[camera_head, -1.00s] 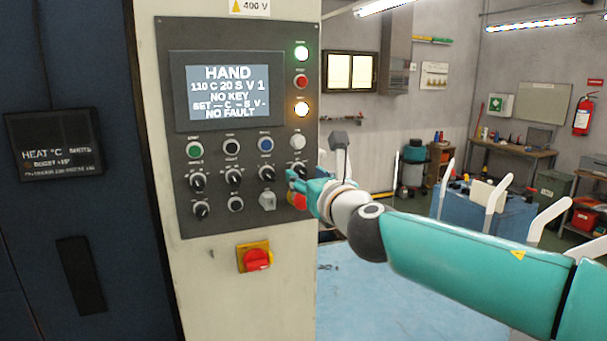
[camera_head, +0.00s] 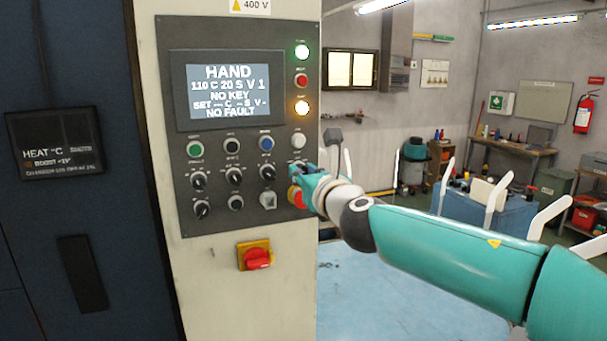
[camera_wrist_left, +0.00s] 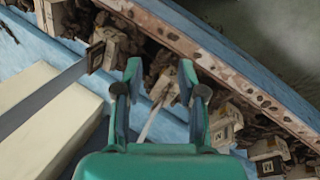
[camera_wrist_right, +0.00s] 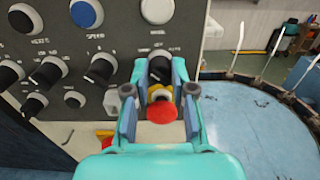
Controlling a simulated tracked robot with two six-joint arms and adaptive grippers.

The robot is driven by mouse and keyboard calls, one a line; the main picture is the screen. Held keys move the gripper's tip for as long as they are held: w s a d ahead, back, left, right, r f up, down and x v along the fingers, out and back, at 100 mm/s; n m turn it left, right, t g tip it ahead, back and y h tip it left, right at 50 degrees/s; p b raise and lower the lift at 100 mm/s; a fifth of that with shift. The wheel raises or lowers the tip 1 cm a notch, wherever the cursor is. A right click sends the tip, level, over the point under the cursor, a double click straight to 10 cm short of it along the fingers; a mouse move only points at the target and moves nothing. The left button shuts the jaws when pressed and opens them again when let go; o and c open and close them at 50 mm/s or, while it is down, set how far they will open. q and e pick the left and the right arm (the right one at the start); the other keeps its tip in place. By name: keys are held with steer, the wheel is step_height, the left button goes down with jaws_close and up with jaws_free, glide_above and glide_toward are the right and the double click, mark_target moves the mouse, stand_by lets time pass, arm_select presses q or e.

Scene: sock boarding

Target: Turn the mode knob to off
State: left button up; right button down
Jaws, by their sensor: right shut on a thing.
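The mode knob (camera_wrist_right: 160,66) is black with a light pointer. In the right wrist view it sits between the fingertips of my right gripper (camera_wrist_right: 158,84), which is shut on it. In the head view my right gripper (camera_head: 303,178) is at the right edge of the grey control panel (camera_head: 243,220) and hides the knob. The panel display (camera_head: 228,88) reads HAND, NO KEY and NO FAULT. My left gripper (camera_wrist_left: 160,75) is open and empty in the left wrist view, and is outside the head view.
A red emergency button (camera_wrist_right: 161,112) on a yellow base is just below the mode knob, close under my right fingers. More black knobs (camera_head: 234,177) and push buttons fill the panel. A red rotary switch (camera_head: 257,258) is below it. Several pale boards (camera_head: 488,194) stand at the right.

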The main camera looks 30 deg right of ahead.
steer(key=m+b, duration=0.2)
steer(key=m, duration=0.1)
steer(key=shift+f+m+b, duration=0.15)
steer(key=shift+m+b, duration=1.5)
steer(key=shift+m, duration=1.25)
steer(key=c, duration=1)
jaws_free()
steer(key=shift+o, duration=0.2)
steer(key=v, duration=1.2)
